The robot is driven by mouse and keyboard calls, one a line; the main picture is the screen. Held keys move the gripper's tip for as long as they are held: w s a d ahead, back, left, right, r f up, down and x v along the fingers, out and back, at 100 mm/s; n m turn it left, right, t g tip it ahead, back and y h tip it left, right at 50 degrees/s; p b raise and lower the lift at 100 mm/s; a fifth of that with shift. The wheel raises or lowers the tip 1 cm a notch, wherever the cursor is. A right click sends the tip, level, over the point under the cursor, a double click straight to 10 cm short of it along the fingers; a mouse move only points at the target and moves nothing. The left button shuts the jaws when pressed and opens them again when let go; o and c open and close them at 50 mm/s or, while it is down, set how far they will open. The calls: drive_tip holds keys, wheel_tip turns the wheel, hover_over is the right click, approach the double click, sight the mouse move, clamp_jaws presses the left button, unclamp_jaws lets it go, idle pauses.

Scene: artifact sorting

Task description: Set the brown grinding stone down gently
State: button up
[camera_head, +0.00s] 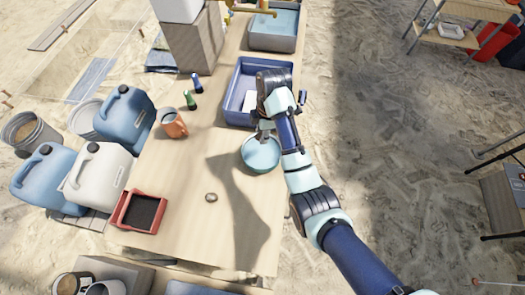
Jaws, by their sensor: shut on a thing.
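My gripper (264,136) is seen from above at the end of my arm, pointing down over the light-blue round bowl (262,158) near the right edge of the wooden table (180,225). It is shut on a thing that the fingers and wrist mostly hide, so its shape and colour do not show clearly. No brown grinding stone is plainly visible elsewhere. Whether the held thing touches the bowl cannot be told.
A blue crate (232,103) stands just beyond the bowl, partly behind my arm. An orange mug (173,124), two small bottles (190,100) and a red tray (123,222) are along the left side. The table's near middle is mostly clear.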

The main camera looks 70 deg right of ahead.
sight(262, 156)
wheel_tip(262, 156, down, 15)
drive_tip(key=b, duration=0.5)
drive_tip(key=shift+r, duration=0.1)
drive_tip(key=o, duration=1.1)
drive_tip(key=shift+c, duration=0.2)
drive_tip(key=r+p, duration=0.1)
drive_tip(key=r, duration=0.3)
drive_tip(key=s+r+p, duration=0.1)
drive_tip(key=r+p, duration=0.1)
drive_tip(key=r, duration=0.2)
drive_tip(key=r+p, duration=0.2)
drive_tip(key=r, duration=0.2)
drive_tip(key=shift+s+d, duration=0.2)
drive_tip(key=shift+d, duration=0.2)
